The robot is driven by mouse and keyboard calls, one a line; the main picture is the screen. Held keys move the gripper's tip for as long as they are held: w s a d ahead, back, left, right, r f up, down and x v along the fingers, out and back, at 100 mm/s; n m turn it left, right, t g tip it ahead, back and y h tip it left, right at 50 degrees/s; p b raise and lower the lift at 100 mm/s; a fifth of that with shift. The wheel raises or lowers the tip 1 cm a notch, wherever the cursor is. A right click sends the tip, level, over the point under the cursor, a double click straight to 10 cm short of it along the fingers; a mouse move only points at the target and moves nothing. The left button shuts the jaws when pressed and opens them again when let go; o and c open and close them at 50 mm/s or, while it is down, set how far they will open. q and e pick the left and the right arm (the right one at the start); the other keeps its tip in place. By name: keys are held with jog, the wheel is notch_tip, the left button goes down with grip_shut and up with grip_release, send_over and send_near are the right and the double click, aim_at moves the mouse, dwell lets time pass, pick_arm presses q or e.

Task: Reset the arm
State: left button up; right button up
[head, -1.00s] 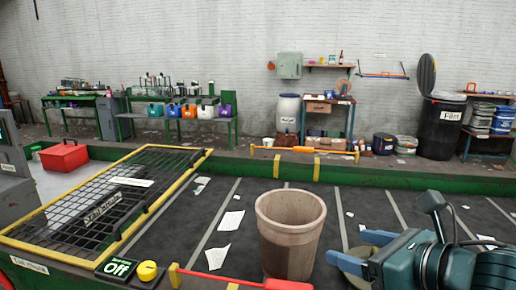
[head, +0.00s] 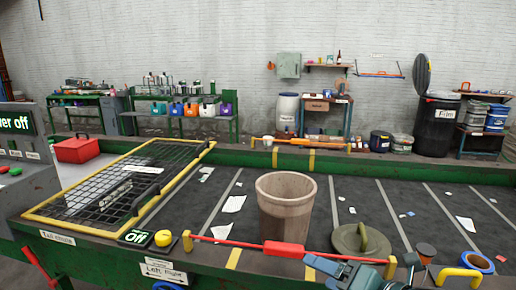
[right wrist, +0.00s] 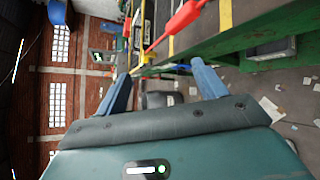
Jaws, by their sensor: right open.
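My right gripper (head: 322,272) is at the bottom of the head view, right of centre, by the near edge of the belt. Its blue fingers are apart with nothing between them, and they also show in the right wrist view (right wrist: 160,88). My left gripper is not in view. A brown open-topped bin (head: 286,215) stands upright on the dark belt (head: 340,195). A round olive lid (head: 361,240) with a raised handle lies on the belt to its right. My right gripper touches neither.
A red bar (head: 285,249) on yellow posts runs along the near belt edge, close to my right gripper. A yellow-framed grid (head: 110,190) covers the belt's left part. A yellow button (head: 163,238) and blue tape roll (head: 477,262) sit on the near rim. Paper scraps litter the belt.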

jog(key=s+d+f+m+h, duration=0.1)
jog(key=s+f+m+h, duration=0.1)
jog(key=s+f+m, duration=0.3)
jog(key=s+d+f+m+g+h, duration=0.1)
jog(key=s+f+m, duration=0.4)
jog(key=f+m, duration=0.9)
jog(key=s+f+m+h, duration=0.3)
jog(key=s+f+m, duration=0.2)
jog(key=f+m, duration=0.5)
jog(key=shift+s+d+g, duration=0.2)
jog(key=shift+d+g, duration=0.1)
jog(key=shift+d, duration=0.1)
